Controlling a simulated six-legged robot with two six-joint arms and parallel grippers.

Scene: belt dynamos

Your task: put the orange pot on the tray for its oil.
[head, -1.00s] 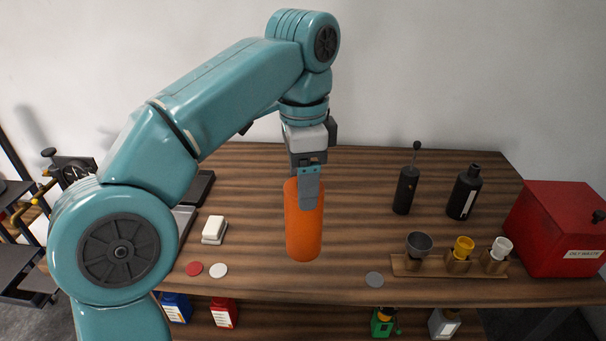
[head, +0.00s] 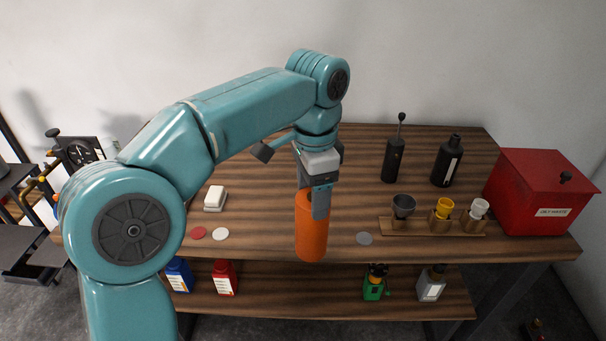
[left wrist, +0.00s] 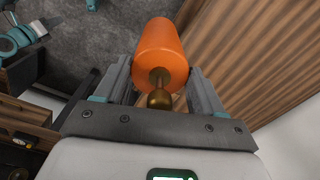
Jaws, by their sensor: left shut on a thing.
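The orange pot (head: 312,230) is an upright orange cylinder in the head view. My left gripper (head: 321,205) is shut on its upper part and holds it in front of the bench's front edge area. In the left wrist view the pot (left wrist: 160,54) sits between the two fingers, with a brass knob (left wrist: 160,98) at the near end. Grey floor shows past it on one side and wooden bench top on the other. I cannot make out a tray for the pot in the views now; my arm covers the bench's left part. My right gripper is not in view.
On the wooden bench (head: 270,180) lie a red disc (head: 198,233), a white disc (head: 220,234) and a grey disc (head: 364,238). A cup rack (head: 405,226), two black bottles and a red box (head: 540,190) stand at right. Blue, red, green and grey containers stand on the lower shelf.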

